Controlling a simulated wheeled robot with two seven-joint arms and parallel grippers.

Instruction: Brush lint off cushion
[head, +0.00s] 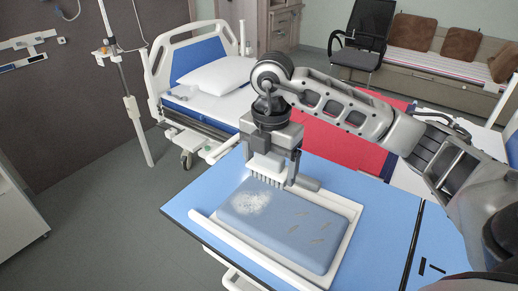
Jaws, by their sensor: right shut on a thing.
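A blue-grey cushion (275,232) lies in a shallow white tray (345,245) on a blue table top. A patch of white lint (250,203) covers its far left part, and several thin brownish strands (318,232) lie on its right half. My right gripper (270,160) points down at the cushion's far edge, shut on a white brush (266,172). The brush's bristles hang downward just beyond the lint patch; I cannot tell if they touch the cushion. A grey piece, possibly the brush handle, sticks out to the right. My left gripper is not in view.
A hospital bed (200,75) with a white pillow (216,73) stands behind. An IV pole (130,95) is at the left. A black chair (362,40) and a sofa (420,70) are at the back right.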

